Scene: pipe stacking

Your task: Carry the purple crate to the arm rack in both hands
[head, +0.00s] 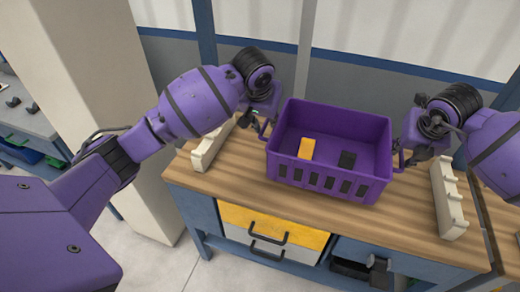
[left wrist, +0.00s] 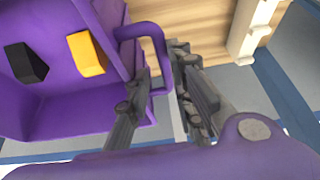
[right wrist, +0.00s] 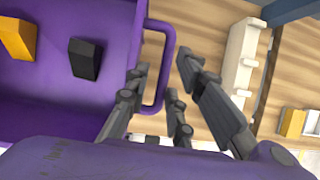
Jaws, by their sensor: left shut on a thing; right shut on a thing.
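The purple crate (head: 330,165) is upright over the wooden workbench, with a yellow block (head: 306,148) and a black block (head: 347,160) inside. I cannot tell whether its base touches the bench top. My left gripper (head: 264,122) is shut on the crate's left handle; that handle shows between the fingers in the left wrist view (left wrist: 160,70). My right gripper (head: 404,155) is shut on the right handle, which shows in the right wrist view (right wrist: 168,60). Cream notched rails stand left (head: 212,145) and right (head: 448,200) of the crate, possibly the arm rack.
The wooden bench top (head: 230,185) has bare room in front of the crate. Below are a yellow drawer (head: 245,218) and an open bay. A pale pillar (head: 100,90) stands left, and a panelled wall is behind. Another bench (head: 25,115) is at far left.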

